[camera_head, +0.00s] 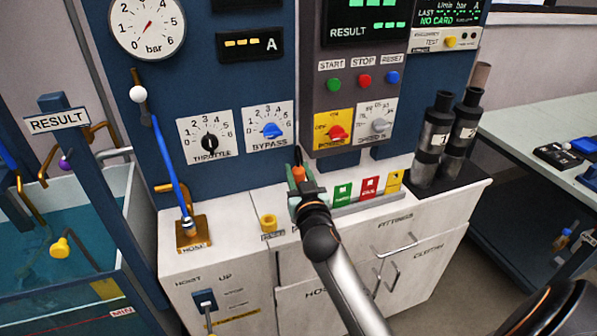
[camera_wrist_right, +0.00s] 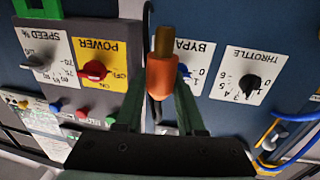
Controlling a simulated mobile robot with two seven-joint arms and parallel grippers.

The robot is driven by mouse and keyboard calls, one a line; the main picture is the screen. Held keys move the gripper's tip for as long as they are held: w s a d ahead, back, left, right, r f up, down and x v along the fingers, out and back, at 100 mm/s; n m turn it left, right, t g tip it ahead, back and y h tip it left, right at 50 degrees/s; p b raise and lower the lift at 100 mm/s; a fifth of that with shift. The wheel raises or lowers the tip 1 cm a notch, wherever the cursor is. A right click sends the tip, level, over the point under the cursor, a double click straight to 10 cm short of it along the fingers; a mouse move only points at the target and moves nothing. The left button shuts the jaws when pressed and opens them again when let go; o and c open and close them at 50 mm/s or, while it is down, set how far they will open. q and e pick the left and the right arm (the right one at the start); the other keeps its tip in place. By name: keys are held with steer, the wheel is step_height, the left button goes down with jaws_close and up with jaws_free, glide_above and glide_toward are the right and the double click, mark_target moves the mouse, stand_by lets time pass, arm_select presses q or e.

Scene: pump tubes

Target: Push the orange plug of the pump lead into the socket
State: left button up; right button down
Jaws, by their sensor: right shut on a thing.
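My right gripper (camera_head: 299,186) is above the white cabinet top, in front of the panel. Its green fingers are shut on the orange plug (camera_head: 298,173). In the right wrist view the plug (camera_wrist_right: 161,78) stands between the fingertips (camera_wrist_right: 157,100), with a brass-coloured tip pointing away from the gripper. A dark lead shows near the plug, partly hidden. A yellow round fitting (camera_head: 268,222) with a small label stands on the cabinet top, left of the gripper and apart from the plug. I cannot tell whether it is the socket. My left gripper is out of view.
A blue hose (camera_head: 171,160) rises from a brass base (camera_head: 193,236) at the left. Green, red and yellow cards (camera_head: 369,187) stand right of the gripper. Two dark cylinders (camera_head: 434,132) stand farther right. A water tank (camera_head: 90,235) is at far left.

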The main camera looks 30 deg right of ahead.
step_height(320, 180, down, 4)
steer(key=b, duration=0.3)
steer(key=shift+f+b, duration=0.65)
steer(key=shift+b, duration=0.25)
steer(key=shift+f, duration=0.3)
stand_by(0.9)
steer(key=shift+f+b, duration=0.7)
steer(key=shift+f, duration=0.05)
